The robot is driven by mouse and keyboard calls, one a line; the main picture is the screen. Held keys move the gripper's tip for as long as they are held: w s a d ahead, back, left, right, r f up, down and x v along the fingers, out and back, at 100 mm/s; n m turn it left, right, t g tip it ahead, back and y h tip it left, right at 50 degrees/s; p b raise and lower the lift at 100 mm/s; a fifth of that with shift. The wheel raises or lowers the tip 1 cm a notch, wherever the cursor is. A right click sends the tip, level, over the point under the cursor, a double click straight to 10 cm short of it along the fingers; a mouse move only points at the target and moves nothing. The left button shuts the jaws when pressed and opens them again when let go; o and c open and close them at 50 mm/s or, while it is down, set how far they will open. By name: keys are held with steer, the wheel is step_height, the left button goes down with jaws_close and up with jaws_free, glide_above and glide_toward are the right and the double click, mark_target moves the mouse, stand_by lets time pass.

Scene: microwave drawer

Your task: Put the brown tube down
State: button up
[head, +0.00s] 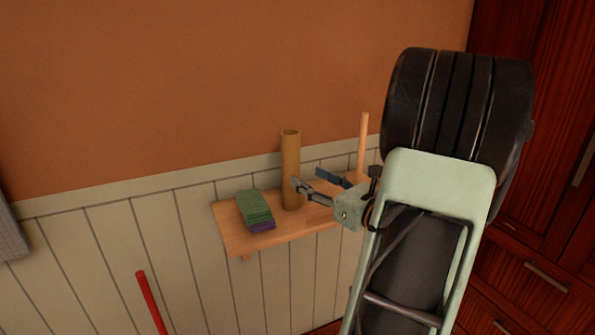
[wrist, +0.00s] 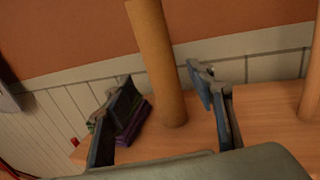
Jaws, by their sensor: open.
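The brown tube (head: 290,165) stands upright on a small wooden wall shelf (head: 235,238). In the wrist view the brown tube (wrist: 157,65) rises between my two spread fingers, with its base on the shelf (wrist: 270,115). My gripper (head: 308,182) reaches in from the right in the head view and is open. In the wrist view my gripper (wrist: 160,118) has one finger left of the tube and one right of it, with a visible gap on the left.
A green and purple stack (head: 254,209) lies on the shelf left of the tube. A thin wooden rod (head: 362,145) stands near the shelf's right end. A red rod (head: 151,300) is below at left. The wall (head: 190,90) is behind, with dark wooden cabinets (head: 540,200) at right.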

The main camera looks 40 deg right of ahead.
steer(key=s, duration=0.3)
steer(key=shift+s, duration=0.3)
steer(key=shift+a, duration=0.1)
